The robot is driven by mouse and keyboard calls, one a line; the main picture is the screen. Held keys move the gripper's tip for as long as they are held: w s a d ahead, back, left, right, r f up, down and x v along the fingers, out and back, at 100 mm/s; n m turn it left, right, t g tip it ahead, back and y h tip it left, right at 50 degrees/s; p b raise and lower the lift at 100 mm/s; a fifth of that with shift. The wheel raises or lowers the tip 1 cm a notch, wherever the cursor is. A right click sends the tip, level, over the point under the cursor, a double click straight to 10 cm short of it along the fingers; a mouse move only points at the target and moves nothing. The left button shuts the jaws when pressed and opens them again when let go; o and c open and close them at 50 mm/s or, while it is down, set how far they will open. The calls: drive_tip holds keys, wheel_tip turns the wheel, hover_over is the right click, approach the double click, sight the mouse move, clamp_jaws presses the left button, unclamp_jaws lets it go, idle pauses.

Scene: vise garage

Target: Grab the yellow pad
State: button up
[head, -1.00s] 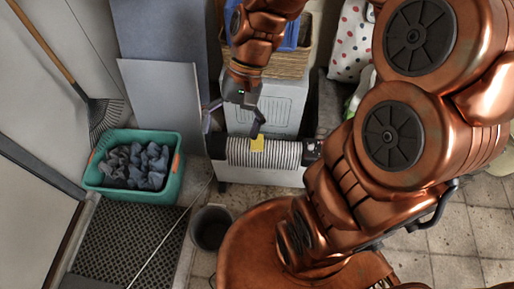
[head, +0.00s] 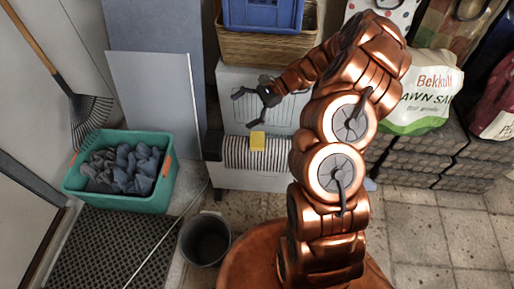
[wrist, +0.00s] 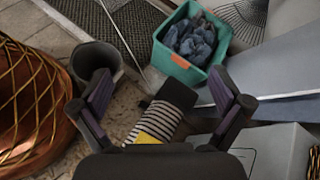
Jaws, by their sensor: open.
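The yellow pad (head: 257,139) lies on the ribbed grey top of a white unit (head: 232,177). In the wrist view the yellow pad (wrist: 148,138) shows low in the middle, partly hidden by my gripper's body. My gripper (head: 252,108) is open and empty, just above and behind the pad in the head view. In the wrist view its two fingers (wrist: 166,95) are spread wide, with the ribbed top (wrist: 152,122) between them. The gripper looks apart from the pad; the exact height gap is hard to tell.
A teal bin (head: 166,185) with dark cloths stands left on a dark mat. A dark bucket (head: 205,240) stands in front. A wicker basket (head: 265,46) with a blue crate is behind. A grey panel (head: 155,95) leans at left. Sacks and stacked blocks stand right.

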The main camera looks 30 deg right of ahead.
sight(259, 139)
drive_tip(key=d+f+m+t+b, duration=0.1)
drive_tip(key=d+f+m+b, duration=0.1)
drive_tip(key=d+f, duration=0.2)
drive_tip(key=d+f+m+t+b, duration=0.2)
drive_tip(key=d+f+m, duration=0.1)
drive_tip(key=f, duration=0.6)
drive_tip(key=d+f+m+t+b, duration=0.1)
drive_tip(key=d+f+m+b, duration=0.1)
drive_tip(key=d+f, duration=0.4)
drive_tip(key=shift+w+f+h, duration=0.15)
drive_tip(key=shift+f+h, duration=0.15)
drive_tip(key=shift+f, duration=0.5)
drive_tip(key=shift+w+b+x, duration=0.2)
drive_tip(key=shift+b+x, duration=1.05)
drive_tip(key=shift+x, duration=2.5)
drive_tip(key=shift+d+r, duration=0.1)
drive_tip(key=shift+r, duration=0.1)
drive_tip(key=c, duration=0.7)
